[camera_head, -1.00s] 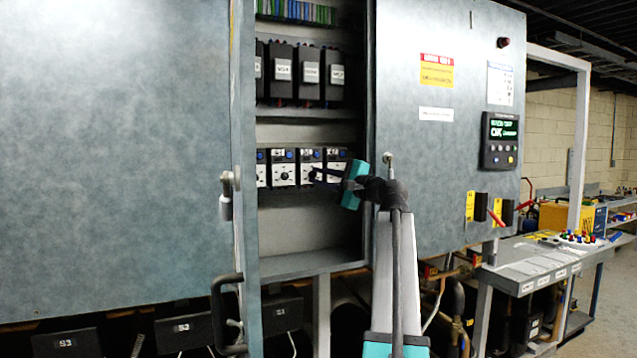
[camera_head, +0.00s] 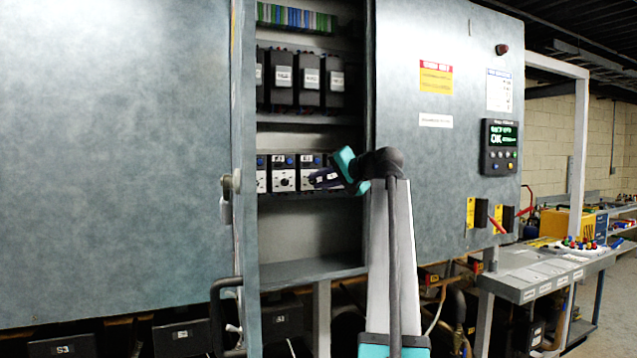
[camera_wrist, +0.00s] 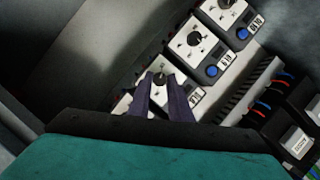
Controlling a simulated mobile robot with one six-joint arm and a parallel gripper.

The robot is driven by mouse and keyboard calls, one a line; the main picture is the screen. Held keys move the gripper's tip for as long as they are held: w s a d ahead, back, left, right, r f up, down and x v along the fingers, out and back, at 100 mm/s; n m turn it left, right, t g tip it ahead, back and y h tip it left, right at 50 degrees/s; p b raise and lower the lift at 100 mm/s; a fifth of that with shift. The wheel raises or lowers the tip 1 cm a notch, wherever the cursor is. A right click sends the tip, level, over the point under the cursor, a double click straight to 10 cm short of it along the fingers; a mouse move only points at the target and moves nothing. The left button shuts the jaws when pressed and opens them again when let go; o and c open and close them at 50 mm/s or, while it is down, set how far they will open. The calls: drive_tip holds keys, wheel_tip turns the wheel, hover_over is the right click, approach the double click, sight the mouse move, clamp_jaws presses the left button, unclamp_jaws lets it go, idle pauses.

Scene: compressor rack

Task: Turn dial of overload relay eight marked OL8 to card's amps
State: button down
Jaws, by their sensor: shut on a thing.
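A row of white overload relays, each with a black dial and a blue button, sits on the lower shelf of the open cabinet. In the wrist view, my gripper (camera_wrist: 161,82) is shut on the black dial (camera_wrist: 160,77) of the nearest relay (camera_wrist: 151,70), one dark finger on each side. That relay's label (camera_wrist: 196,97) is partly hidden and I cannot read it surely. In the head view, my gripper (camera_head: 314,180) reaches the right end of the row and covers part of the relays there. A white sheet (camera_head: 499,90) hangs on the right door; its print is too small to read.
Neighbouring relays (camera_wrist: 196,40) stand close beside the held dial. Black contactors (camera_head: 308,79) fill the shelf above. The cabinet's right door (camera_head: 440,200) stands close to my arm, and a handle (camera_head: 222,300) juts out at the left.

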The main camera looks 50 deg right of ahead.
drive_tip(key=shift+a+r+n+h, duration=0.1)
drive_tip(key=shift+n+h, duration=0.2)
drive_tip(key=shift+n, duration=0.4)
drive_tip(key=c, duration=1.6)
unclamp_jaws()
drive_tip(key=shift+w+g, duration=0.15)
drive_tip(key=shift+g, duration=0.15)
drive_tip(key=shift+c, duration=0.2)
drive_tip(key=shift+s, duration=0.2)
drive_tip(key=shift+s, duration=0.25)
drive_tip(key=b+v, duration=0.2)
drive_tip(key=v, duration=1.1)
